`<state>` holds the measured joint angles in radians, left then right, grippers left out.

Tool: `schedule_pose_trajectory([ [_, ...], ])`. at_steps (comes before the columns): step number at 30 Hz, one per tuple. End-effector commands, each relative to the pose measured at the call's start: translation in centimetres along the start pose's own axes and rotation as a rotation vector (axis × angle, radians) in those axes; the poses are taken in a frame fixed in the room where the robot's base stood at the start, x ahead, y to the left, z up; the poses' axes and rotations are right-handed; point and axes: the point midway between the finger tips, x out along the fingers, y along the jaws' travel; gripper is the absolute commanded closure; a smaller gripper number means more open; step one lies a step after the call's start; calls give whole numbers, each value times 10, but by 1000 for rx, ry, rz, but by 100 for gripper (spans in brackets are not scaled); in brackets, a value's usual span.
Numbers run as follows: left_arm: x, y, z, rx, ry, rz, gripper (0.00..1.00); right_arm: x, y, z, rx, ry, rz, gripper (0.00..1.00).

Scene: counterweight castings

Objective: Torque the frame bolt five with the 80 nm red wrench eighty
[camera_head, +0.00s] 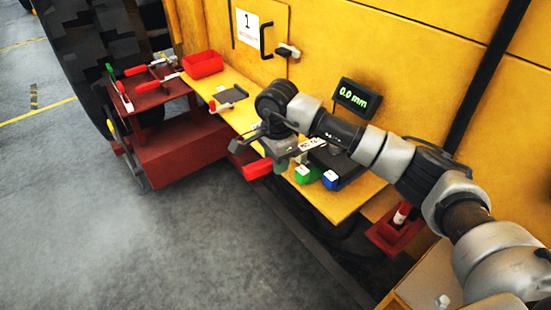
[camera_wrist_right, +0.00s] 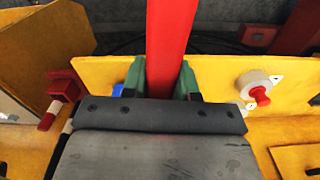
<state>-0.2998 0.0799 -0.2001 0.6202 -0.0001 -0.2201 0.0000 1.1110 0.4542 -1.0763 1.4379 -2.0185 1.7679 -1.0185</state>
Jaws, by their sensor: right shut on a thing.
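My right gripper (camera_head: 272,158) is over the yellow shelf's front edge, at the end of the arm coming from the right. It is shut on a red-handled tool (camera_head: 257,169), which looks like the red wrench. In the right wrist view, the red handle (camera_wrist_right: 170,45) stands between the green fingertips (camera_wrist_right: 160,82). The tool's head and any torque marking on it cannot be made out. I cannot pick out frame bolt five. My left gripper is not in view.
A dark red cart (camera_head: 185,150) at the left carries red- and green-handled tools. A red bin (camera_head: 203,64) sits by the yellow shelf (camera_head: 335,205). A display (camera_head: 357,97) reads 0.0 mm. The grey floor is open at left.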

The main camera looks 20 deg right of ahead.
Motion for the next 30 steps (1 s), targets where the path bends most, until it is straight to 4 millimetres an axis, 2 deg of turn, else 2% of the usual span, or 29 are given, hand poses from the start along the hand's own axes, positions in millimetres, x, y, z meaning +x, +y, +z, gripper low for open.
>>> schedule_pose_trajectory([
  [13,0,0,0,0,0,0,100,-1,12,-2,-65,2,-2,100],
  [30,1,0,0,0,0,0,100,-1,16,-2,-83,2,-1,100],
])
